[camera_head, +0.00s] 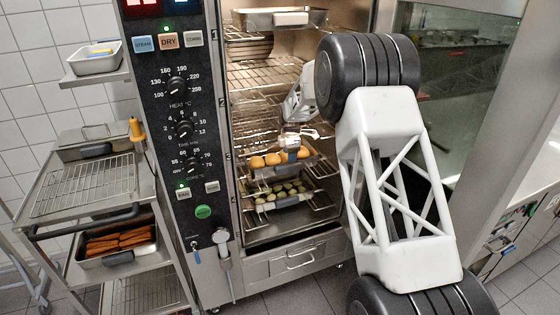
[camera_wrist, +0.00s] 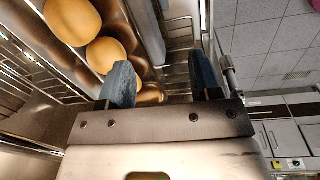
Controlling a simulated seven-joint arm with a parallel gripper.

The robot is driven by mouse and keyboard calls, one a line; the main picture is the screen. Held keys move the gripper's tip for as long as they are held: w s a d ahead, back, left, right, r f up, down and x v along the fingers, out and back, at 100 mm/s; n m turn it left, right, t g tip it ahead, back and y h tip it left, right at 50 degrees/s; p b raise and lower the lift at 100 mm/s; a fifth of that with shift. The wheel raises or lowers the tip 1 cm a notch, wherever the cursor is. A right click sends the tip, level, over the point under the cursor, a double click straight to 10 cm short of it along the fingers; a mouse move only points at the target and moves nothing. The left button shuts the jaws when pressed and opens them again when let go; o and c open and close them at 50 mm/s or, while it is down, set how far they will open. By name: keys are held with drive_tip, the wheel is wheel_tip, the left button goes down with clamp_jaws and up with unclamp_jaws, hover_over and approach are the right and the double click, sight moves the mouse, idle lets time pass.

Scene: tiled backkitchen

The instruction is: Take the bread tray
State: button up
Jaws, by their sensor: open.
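The bread tray (camera_head: 264,173) sits on a rack inside the open oven, with several round golden-brown rolls (camera_head: 272,159) in it. My gripper (camera_head: 293,153) is at the tray's front, reaching in from above. In the wrist view my gripper (camera_wrist: 163,78) is open, its two dark fingers apart. The left finger overlaps the rolls (camera_wrist: 106,54) in the picture, and the right finger is outside the tray. The tray's metal wall (camera_wrist: 148,32) runs between the fingers; I cannot tell whether either touches it. The tray's handle is largely hidden by my gripper.
A tray of green-and-pale pieces (camera_head: 283,196) sits just below, and a steel pan (camera_head: 279,19) is on the top rack. The oven's control panel (camera_head: 178,110) stands left. A cart (camera_head: 90,185) at the left holds a pan of orange-brown sticks (camera_head: 118,241).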

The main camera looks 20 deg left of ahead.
sight(286, 165)
drive_tip(key=shift+w+a+f+n, duration=0.15)
drive_tip(key=shift+a+f+n, duration=0.05)
drive_tip(key=shift+a+f, duration=0.25)
drive_tip(key=shift+w+a+f+n, duration=0.2)
drive_tip(key=shift+a+f, duration=0.15)
drive_tip(key=shift+f, duration=0.15)
drive_tip(key=shift+w+a+f, duration=0.1)
drive_tip(key=shift+w+f, duration=0.1)
drive_tip(key=shift+f, duration=0.05)
drive_tip(key=shift+f, duration=1.3)
drive_tip(key=shift+f, duration=0.1)
drive_tip(key=shift+w+a+f, duration=0.1)
drive_tip(key=shift+f, duration=1.15)
drive_tip(key=shift+w+a+f, duration=0.1)
drive_tip(key=shift+f, duration=1.15)
drive_tip(key=shift+r, duration=0.1)
clamp_jaws()
